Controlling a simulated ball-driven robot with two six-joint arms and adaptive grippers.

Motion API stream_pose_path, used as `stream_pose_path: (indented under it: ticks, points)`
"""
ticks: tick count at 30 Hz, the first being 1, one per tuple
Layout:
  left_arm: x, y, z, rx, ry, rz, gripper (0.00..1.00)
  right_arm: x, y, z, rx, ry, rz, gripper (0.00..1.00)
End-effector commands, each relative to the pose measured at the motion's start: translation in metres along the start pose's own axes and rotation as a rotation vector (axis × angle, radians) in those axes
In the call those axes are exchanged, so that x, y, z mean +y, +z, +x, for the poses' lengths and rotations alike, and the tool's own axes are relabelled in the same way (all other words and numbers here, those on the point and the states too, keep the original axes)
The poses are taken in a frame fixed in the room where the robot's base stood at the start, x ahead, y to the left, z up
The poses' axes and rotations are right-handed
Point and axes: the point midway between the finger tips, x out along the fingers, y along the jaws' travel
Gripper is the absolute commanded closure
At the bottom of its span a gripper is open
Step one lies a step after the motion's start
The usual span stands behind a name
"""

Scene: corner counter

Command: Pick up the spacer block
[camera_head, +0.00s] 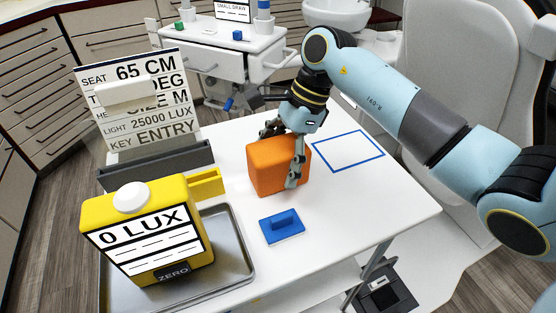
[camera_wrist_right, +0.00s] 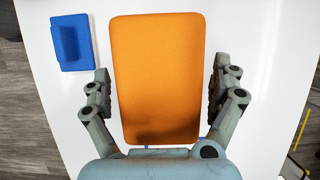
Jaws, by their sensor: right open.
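The spacer block appears to be the orange block (camera_head: 268,172), which rests on the white table. It fills the middle of the right wrist view (camera_wrist_right: 156,70). My right gripper (camera_head: 281,156) is over the block, pointing down, with one finger on either side of it. In the right wrist view its fingers (camera_wrist_right: 159,88) stand apart beside the block's long edges, with a small gap at the right; contact at the left is hard to tell. My left gripper is not in view.
A blue piece with a raised grip (camera_head: 282,226) lies in front of the block. A blue outlined rectangle (camera_head: 348,150) marks free table to the right. A yellow "0 LUX" meter (camera_head: 150,232) stands on a metal tray (camera_head: 232,275) at left, near a sign (camera_head: 150,100).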

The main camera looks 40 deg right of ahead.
Motion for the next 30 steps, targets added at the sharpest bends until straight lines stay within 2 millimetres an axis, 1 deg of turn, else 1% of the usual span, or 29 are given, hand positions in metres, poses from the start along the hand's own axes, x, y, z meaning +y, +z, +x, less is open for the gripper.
stream_pose_path:
  ticks: [1, 3, 8, 11, 21, 30]
  points:
    - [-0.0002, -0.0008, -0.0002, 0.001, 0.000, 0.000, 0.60, 0.0003, 0.0005, 0.0044, -0.001, 0.001, 0.001, 0.06]
    - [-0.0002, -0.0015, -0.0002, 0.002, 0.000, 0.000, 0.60, 0.0002, 0.0003, 0.0071, -0.001, 0.000, 0.001, 0.06]
    - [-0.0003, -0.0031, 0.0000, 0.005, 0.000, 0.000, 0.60, 0.0001, 0.0000, 0.0071, -0.001, 0.000, 0.000, 0.06]
    - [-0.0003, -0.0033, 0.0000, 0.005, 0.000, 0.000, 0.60, 0.0001, 0.0000, 0.0070, -0.001, 0.000, 0.000, 0.16]
    - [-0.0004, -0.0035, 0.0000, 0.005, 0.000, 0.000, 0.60, 0.0001, 0.0000, 0.0068, -0.001, 0.000, 0.000, 0.61]
    - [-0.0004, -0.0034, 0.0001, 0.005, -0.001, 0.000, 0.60, -0.0001, 0.0002, 0.0065, -0.001, -0.001, 0.000, 0.62]
